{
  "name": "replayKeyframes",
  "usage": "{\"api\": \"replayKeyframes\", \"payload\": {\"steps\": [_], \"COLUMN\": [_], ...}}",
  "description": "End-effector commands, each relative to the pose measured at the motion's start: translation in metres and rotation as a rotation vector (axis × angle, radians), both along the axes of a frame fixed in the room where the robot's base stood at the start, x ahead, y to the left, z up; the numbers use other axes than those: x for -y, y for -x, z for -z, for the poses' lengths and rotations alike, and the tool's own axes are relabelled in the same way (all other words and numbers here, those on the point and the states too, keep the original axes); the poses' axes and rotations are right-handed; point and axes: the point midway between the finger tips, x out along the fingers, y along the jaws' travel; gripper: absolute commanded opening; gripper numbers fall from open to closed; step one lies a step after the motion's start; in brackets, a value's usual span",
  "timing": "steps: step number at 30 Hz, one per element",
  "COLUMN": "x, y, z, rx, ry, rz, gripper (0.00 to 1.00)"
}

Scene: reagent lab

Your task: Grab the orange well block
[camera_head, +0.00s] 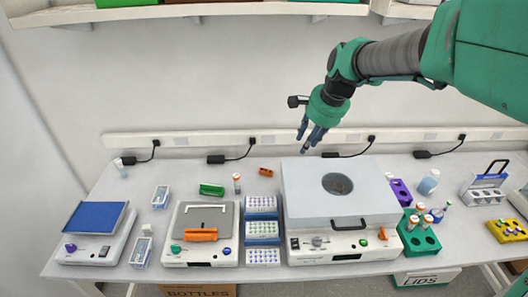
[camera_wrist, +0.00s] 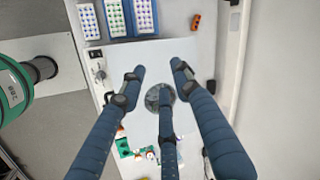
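A small orange well block (camera_head: 266,172) lies on the bench near the back wall, behind the blue tube racks. In the wrist view the orange block (camera_wrist: 196,22) shows dark round spots on it, at the top right. My gripper (camera_head: 311,140) hangs in the air above and to the right of the block, over the back of the large white centrifuge-like device. In the wrist view my gripper's (camera_wrist: 158,78) three blue fingers are spread with nothing between them. A longer orange piece (camera_head: 200,235) lies on the grey-topped device at the left.
Blue racks (camera_head: 262,228) of vials stand in front of the block, with the white device (camera_head: 335,190) to its right. A green block (camera_head: 211,189) and an orange-capped tube (camera_head: 237,183) are to its left. The wall rail (camera_head: 190,141) runs behind.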

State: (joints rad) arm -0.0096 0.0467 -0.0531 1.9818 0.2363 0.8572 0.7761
Motion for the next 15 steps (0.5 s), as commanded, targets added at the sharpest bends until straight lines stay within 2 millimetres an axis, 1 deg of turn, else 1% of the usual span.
{"api": "replayKeyframes", "payload": {"steps": [1, 3, 8, 15], "x": [-0.002, -0.004, -0.011, -0.020], "y": [-0.013, -0.030, -0.068, -0.121], "z": [0.004, 0.010, 0.026, 0.057], "rx": [-0.015, -0.030, -0.069, -0.129], "ry": [-0.014, -0.035, -0.084, -0.152], "rz": [0.026, 0.065, 0.159, 0.300], "gripper": [0.32, 0.32, 0.32, 0.32]}}
